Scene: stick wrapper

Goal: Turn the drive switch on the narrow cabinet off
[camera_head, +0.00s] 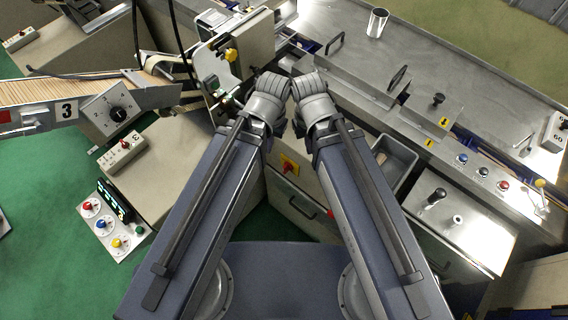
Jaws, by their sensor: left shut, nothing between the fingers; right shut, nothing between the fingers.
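A red rotary switch on a yellow plate (289,165) sits on the front of a beige cabinet (278,188), in the gap between my two forearms. It looks like the drive switch, but I cannot read its position or any label. My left gripper (273,85) and my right gripper (308,84) are side by side, almost touching, above and beyond the switch in the picture. Both are shut and empty, and neither touches the switch. My forearms hide parts of the cabinet on both sides.
A conveyor of sticks (70,90) and a dial box (115,110) are at the left. A control panel with knobs (112,222) stands lower left. A steel bench (440,75) with a metal cup (377,22) and a grey bin (396,160) are at the right.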

